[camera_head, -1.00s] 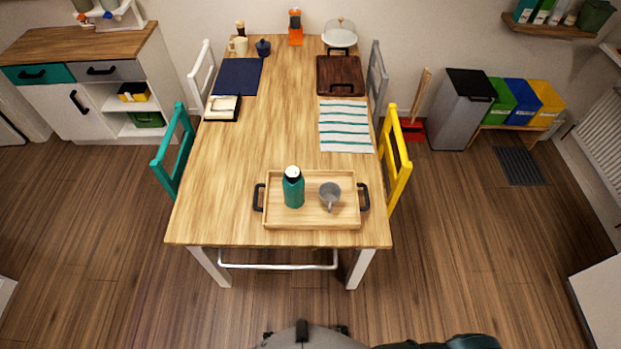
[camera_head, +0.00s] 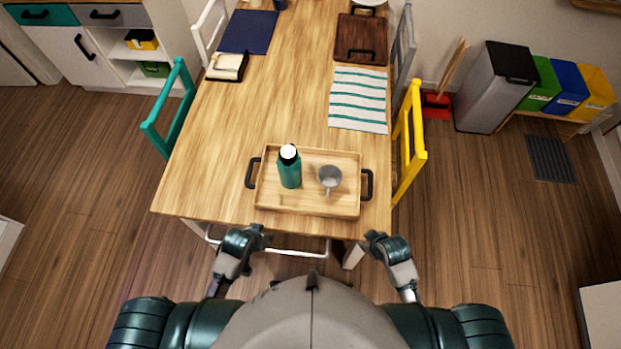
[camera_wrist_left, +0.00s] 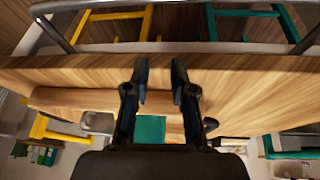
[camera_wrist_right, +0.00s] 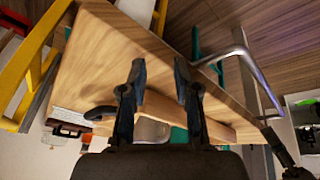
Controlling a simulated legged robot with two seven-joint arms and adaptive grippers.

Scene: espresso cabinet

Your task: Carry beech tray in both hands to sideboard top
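The beech tray (camera_head: 265,197) sits on the near end of the table, with a dark handle at each side. My left gripper (camera_head: 261,234) is just off the table's near edge, below the tray's left handle. My right gripper (camera_head: 373,238) is just off the same edge, below the right handle. Both wrist views show the fingers apart and empty, left (camera_wrist_left: 160,72) and right (camera_wrist_right: 160,70). The sideboard (camera_head: 72,48) is at upper left; its top is out of view.
The wooden table (camera_head: 240,120) carries a striped cloth (camera_head: 358,100), a dark brown tray (camera_head: 361,40) and a navy mat (camera_head: 249,32). A teal chair (camera_head: 170,110) stands left, a yellow chair (camera_head: 410,140) right. Floor (camera_head: 80,170) between table and sideboard is clear.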

